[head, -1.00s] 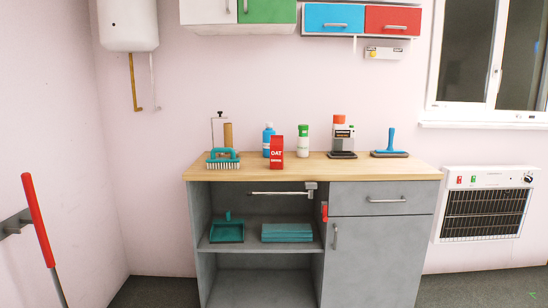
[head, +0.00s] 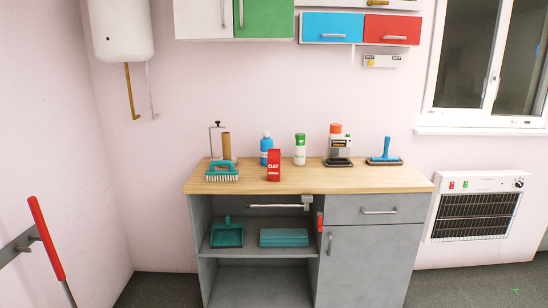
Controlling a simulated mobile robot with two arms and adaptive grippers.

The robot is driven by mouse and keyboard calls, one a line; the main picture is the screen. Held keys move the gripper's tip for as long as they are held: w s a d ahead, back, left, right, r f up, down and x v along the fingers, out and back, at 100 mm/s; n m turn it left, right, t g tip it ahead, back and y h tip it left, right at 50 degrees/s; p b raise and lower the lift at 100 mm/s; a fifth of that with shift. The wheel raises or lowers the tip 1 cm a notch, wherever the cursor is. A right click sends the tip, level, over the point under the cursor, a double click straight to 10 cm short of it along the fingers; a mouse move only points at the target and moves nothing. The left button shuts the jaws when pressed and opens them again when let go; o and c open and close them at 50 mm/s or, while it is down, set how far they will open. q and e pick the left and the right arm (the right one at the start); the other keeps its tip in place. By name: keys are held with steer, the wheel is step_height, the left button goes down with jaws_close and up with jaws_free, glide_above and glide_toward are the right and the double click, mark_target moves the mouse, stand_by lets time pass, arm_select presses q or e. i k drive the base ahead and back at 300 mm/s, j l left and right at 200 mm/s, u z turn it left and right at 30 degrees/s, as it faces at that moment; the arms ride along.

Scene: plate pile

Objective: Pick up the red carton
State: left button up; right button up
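The red carton (head: 273,166), with white lettering reading "OAT", stands upright on the wooden worktop (head: 310,184), near the middle-left of the counter. A blue bottle (head: 266,146) stands behind it and is partly overlapped by its left edge. Neither of my grippers shows in the head view.
A teal brush (head: 222,172) lies left of the carton. A white bottle with a green cap (head: 300,149), a device with a red top (head: 337,147) and a blue-handled tool (head: 385,152) stand to the right. The front strip of the worktop is clear. Cabinets (head: 359,28) hang above.

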mark_target(273, 159)
steer(key=i+j, duration=0.6)
steer(key=i, duration=0.2)
steer(key=i+j+z, duration=0.1)
steer(key=i+j, duration=0.5)
steer(key=i, duration=0.2)
